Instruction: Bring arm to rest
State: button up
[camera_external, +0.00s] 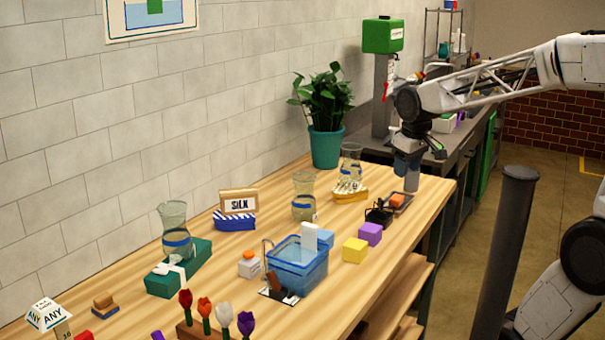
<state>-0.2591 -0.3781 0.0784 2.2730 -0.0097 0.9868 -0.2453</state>
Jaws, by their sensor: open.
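My arm reaches in from the right, and my gripper (411,178) points down over the far right part of the wooden table (345,280). It is open. I see no object between its fingers, but they are small here. Just below it is a dark tray (405,205) with an orange block (396,201) on it. I cannot tell whether the fingertips touch anything.
Flasks with blue bands (175,232) stand along the wall side. A blue bin (298,268) sits mid-table, near a yellow block (355,250) and a purple block (370,233). Tulips (205,312) stand in front. A dark post (505,245) rises beside the table.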

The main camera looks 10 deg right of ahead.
jog(key=s+d+f+m, duration=0.3)
jog(key=s+d, duration=0.3)
jog(key=s, duration=0.1)
jog(key=s+d+f+m, duration=0.3)
jog(key=s+d, duration=0.2)
jog(key=s, duration=0.1)
jog(key=shift+s+d+f+t, duration=0.15)
jog(key=shift+s+d+t, duration=0.15)
jog(key=shift+s+d, duration=0.1)
